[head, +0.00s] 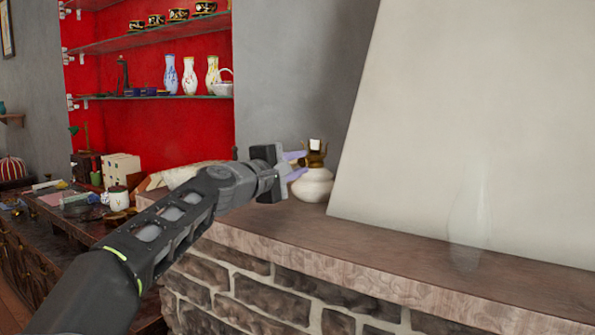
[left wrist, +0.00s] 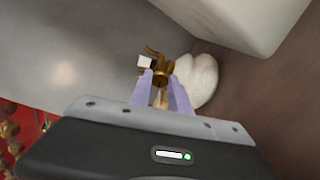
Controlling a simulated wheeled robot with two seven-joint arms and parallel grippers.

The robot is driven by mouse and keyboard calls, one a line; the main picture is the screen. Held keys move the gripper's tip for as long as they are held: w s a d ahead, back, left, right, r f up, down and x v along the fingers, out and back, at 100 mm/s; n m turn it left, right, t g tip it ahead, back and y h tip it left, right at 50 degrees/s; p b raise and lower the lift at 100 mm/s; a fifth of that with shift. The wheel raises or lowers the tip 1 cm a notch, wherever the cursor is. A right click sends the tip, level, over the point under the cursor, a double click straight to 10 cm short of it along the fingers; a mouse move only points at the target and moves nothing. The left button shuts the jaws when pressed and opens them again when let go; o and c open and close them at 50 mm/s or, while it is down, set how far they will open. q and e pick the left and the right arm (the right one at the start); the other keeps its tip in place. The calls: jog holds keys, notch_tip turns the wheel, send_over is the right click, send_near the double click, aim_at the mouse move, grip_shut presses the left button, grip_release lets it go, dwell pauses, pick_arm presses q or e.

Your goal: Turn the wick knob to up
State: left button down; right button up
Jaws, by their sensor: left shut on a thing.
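An oil lamp with a rounded white base (head: 313,185) and a brass burner (head: 316,158) stands on the stone ledge. In the left wrist view the brass burner (left wrist: 159,66) lies just beyond my fingertips, with the white base (left wrist: 203,80) at their right. My left gripper (head: 304,165) reaches in from the left at burner height. Its pale purple fingers (left wrist: 163,80) are closed around a small brassy part, apparently the wick knob (left wrist: 160,98). The knob is mostly hidden by the fingers, so its turn cannot be read. My right gripper is out of view.
A clear glass chimney (head: 470,228) stands on the ledge (head: 390,255) to the right. A sloping pale wall (head: 440,120) rises close behind the lamp. Red shelves (head: 150,130) with vases and a cluttered wooden cabinet are at the left. The ledge between lamp and chimney is clear.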

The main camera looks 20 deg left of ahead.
pick_arm(q)
jog(key=shift+m+b, duration=0.3)
jog(key=shift+m, duration=0.5)
jog(key=c, duration=1.2)
grip_release()
jog(key=s, duration=0.2)
jog(key=s+b, duration=0.1)
jog(key=s, duration=0.1)
jog(key=s+a, duration=0.1)
jog(key=s, duration=0.1)
jog(key=shift+s+b, duration=0.3)
jog(key=shift+b, duration=0.05)
jog(key=shift+s, duration=0.55)
